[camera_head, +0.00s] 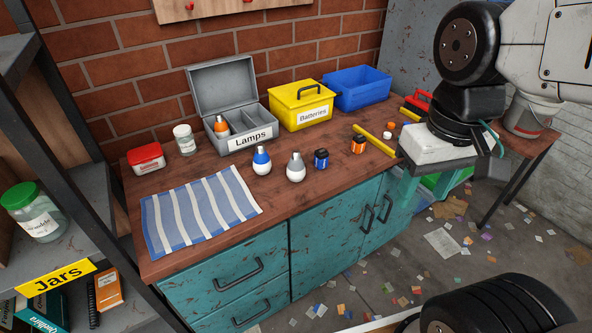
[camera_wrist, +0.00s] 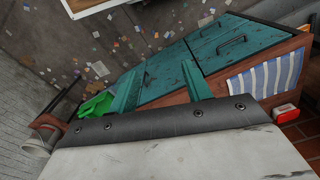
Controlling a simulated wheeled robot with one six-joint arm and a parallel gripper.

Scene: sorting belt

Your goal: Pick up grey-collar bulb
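The grey-collar bulb (camera_head: 296,168) stands on the wooden worktop near its front edge, white globe down and grey collar up. A blue-collar bulb (camera_head: 262,161) stands just left of it. An orange-collar bulb (camera_head: 221,126) sits in the left compartment of the open grey Lamps box (camera_head: 237,143). My gripper (camera_head: 425,188) is off the right end of the worktop, well to the right of the grey-collar bulb. Its two teal fingers are apart, with nothing seen between them; they also show in the wrist view (camera_wrist: 160,90). No bulb can be made out in the wrist view.
A blue battery (camera_head: 321,159) and an orange one (camera_head: 358,144) stand right of the bulb, with a yellow bar (camera_head: 374,140) beyond. The yellow Batteries box (camera_head: 301,106) and blue bin (camera_head: 357,88) stand behind. A striped cloth (camera_head: 200,210) lies left.

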